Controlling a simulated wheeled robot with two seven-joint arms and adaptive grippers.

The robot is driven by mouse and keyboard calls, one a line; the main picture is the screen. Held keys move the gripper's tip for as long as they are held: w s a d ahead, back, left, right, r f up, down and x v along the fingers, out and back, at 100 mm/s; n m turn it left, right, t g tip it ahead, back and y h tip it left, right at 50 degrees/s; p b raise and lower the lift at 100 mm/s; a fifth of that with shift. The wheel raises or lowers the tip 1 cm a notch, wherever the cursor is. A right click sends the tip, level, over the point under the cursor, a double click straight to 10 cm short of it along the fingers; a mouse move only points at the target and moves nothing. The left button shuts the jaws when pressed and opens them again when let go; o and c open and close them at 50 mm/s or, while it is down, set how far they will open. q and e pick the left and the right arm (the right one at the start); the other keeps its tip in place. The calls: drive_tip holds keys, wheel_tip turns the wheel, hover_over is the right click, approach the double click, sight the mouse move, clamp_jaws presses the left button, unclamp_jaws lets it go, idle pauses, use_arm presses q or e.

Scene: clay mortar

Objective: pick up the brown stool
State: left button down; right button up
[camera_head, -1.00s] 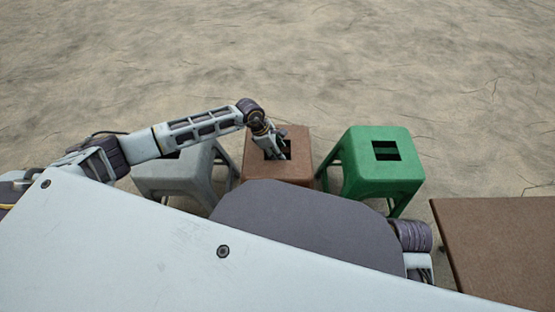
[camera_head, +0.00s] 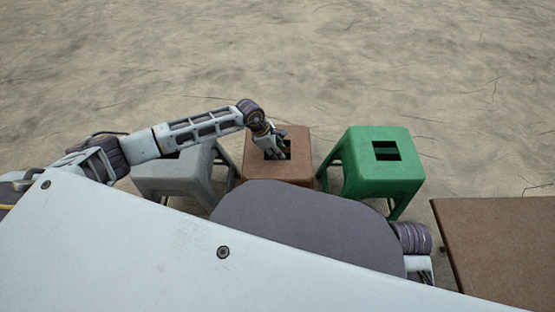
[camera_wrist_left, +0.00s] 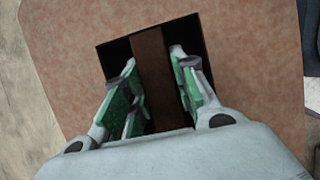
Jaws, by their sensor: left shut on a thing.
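The brown stool (camera_head: 293,168) stands between the two other stools, with a rectangular slot in its seat. Its seat top (camera_wrist_left: 250,40) fills most of the left wrist view. My left gripper (camera_head: 277,152) reaches down into the slot. In the left wrist view, my left gripper's green-padded fingers (camera_wrist_left: 160,85) sit on either side of the dark brown bar (camera_wrist_left: 150,60) across the slot, shut on it. The fingertips are partly down in the dark opening. The stool's legs are hidden by my body in the head view. My right gripper is not in view.
A grey stool (camera_head: 180,178) stands close on the left, partly behind my left arm. A green stool (camera_head: 372,172) stands on the right with a small gap. A brown flat-topped table (camera_head: 500,240) is at the lower right. Sandy floor beyond the stools is clear.

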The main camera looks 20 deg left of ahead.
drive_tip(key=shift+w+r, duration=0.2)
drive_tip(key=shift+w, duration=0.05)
use_arm(q)
drive_tip(key=shift+w+r, duration=0.1)
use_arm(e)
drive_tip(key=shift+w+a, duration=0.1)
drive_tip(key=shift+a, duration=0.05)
use_arm(q)
drive_tip(key=shift+r, duration=0.25)
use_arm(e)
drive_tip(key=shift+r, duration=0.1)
use_arm(q)
drive_tip(key=shift+r+p, duration=0.25)
drive_tip(key=shift+p, duration=0.05)
wheel_tip(320, 180, up, 18)
drive_tip(key=p, duration=0.4)
drive_tip(key=shift+f, duration=0.25)
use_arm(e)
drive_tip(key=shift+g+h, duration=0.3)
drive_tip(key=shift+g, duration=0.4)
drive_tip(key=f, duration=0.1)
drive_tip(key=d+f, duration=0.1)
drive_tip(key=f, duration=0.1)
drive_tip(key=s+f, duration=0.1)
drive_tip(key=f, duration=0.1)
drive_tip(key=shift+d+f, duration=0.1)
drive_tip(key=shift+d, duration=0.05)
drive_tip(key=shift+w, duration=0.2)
